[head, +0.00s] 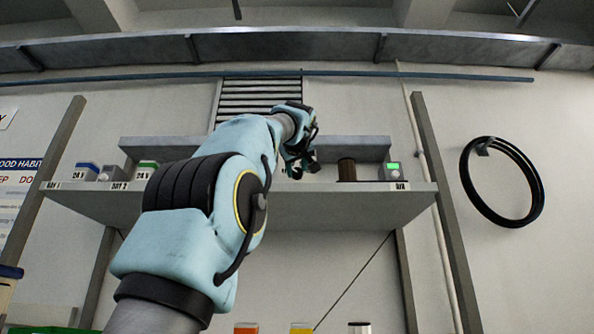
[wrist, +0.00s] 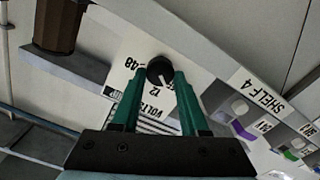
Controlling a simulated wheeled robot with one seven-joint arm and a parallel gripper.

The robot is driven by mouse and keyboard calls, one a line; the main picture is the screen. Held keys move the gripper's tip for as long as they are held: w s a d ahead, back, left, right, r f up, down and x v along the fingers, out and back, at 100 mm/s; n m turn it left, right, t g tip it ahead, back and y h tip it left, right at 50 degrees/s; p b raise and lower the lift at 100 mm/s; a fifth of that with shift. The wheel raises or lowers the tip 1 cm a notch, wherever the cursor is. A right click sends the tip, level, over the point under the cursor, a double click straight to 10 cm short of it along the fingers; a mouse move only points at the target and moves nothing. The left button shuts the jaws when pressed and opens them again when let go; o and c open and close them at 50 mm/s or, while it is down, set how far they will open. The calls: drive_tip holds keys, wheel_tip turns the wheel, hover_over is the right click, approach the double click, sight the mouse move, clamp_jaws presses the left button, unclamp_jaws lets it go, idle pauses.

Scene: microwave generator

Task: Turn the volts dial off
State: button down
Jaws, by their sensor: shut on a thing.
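The volts dial (wrist: 159,70) is a round black knob on a white plate (wrist: 118,62) in the wrist view. The plate appears upside down, with "48", "12" and "VOLTS" readable on it. A light pointer line shows on the knob, roughly on the side facing the "12". My gripper (wrist: 159,79) has its green fingers shut on the knob, one on each side. In the head view my gripper (head: 300,167) is at the shelf, and the dial is hidden there behind my arm.
Small labelled boxes (head: 86,172) stand at the left. A black hose coil (head: 501,182) hangs on the right wall.

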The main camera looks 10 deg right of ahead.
drive_tip(key=shift+n, duration=1.1)
drive_tip(key=c, duration=0.7)
unclamp_jaws()
drive_tip(key=s+a+b, duration=0.2)
drive_tip(key=s+b, duration=0.3)
drive_tip(key=s, duration=0.5)
drive_tip(key=shift+s, duration=0.35)
